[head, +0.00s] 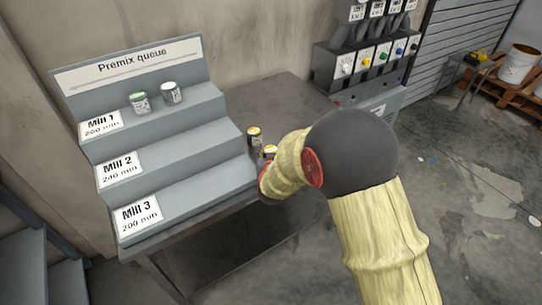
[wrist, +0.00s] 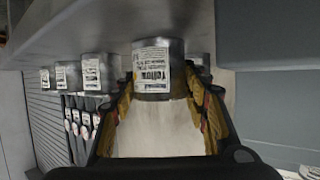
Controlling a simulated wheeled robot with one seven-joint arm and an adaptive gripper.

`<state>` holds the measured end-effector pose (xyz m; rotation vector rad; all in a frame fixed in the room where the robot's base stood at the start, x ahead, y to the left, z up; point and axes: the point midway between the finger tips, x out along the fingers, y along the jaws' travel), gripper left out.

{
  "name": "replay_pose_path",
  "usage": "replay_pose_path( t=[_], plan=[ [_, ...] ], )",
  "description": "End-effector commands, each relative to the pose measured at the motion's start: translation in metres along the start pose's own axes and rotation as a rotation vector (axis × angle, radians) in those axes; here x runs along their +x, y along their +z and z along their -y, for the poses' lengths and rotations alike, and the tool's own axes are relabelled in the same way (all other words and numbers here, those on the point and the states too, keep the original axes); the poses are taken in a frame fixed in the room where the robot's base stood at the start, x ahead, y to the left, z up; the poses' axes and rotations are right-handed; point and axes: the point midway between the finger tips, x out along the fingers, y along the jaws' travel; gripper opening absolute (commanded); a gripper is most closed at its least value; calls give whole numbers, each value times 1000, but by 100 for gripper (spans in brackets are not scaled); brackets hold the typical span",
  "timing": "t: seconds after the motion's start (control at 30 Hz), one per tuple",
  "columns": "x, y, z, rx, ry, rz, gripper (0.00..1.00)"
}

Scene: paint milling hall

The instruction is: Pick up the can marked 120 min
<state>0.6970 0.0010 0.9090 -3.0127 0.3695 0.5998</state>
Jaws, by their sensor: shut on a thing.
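A can with a white printed label (wrist: 152,68) stands between the two fingers of my gripper (wrist: 160,95) in the wrist view, which appears upside down. My gripper is shut on this can, and the can appears to touch the table surface. I cannot read a time on its label. In the head view my arm hides the gripper's fingers and most of the held can.
The stepped rack (head: 165,190) is marked Mill 1, 200 min; Mill 2, 240 min; Mill 3, 200 min. A green-topped can (head: 140,103) and a white-topped can (head: 171,93) stand on its top step. More cans (wrist: 92,71) flank the held one. A dispenser (head: 365,60) stands behind.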

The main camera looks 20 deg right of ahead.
Motion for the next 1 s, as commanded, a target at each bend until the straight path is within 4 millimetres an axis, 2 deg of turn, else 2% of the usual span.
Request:
replay_pose_path(
  t=[0.47,0.77,1.0],
  plan=[
    [0,0,0,0,0,0,14],
    [-1,-3,0,0,0,-1,14],
    [-9,-24,0,2,0,-4,14]
  ],
)
